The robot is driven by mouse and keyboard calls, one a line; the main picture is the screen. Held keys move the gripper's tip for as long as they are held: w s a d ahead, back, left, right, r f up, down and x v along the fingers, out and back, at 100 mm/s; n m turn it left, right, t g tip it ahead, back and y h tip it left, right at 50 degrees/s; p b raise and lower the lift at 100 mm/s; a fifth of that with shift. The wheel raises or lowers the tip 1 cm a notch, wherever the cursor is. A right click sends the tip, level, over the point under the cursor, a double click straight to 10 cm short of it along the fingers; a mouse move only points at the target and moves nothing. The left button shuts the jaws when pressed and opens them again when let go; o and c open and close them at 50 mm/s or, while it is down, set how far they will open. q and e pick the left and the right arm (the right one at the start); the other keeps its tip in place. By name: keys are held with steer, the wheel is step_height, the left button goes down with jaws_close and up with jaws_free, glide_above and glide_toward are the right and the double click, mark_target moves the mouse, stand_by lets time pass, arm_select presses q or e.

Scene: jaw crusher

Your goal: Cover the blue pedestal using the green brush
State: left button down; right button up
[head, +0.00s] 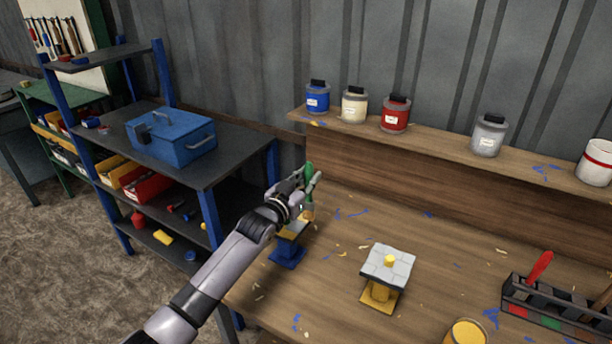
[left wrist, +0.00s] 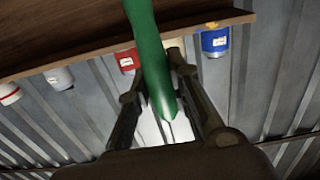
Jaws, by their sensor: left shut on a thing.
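My left gripper (head: 306,186) is shut on the green brush (head: 309,173), which it holds upright with the bristle end down. In the left wrist view the green handle (left wrist: 148,50) runs between the fingers (left wrist: 160,95). The blue pedestal (head: 287,256) stands on the wooden workbench directly below the gripper. Its top is partly hidden by my gripper and the brush. The bristles are at or just above the top; I cannot tell whether they touch. My right gripper is not in view.
A yellow pedestal (head: 380,296) with a grey tiled top stands to the right. A yellow pot (head: 466,332) is at the front edge, and a tool caddy (head: 545,318) at the right. Paint jars (head: 395,115) line the back shelf. A blue toolbox (head: 172,138) sits on the left rack.

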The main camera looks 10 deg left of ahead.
mark_target(309, 162)
arm_select(q)
step_height(309, 162, up, 5)
steer(key=p, duration=0.4)
steer(key=shift+r, duration=0.1)
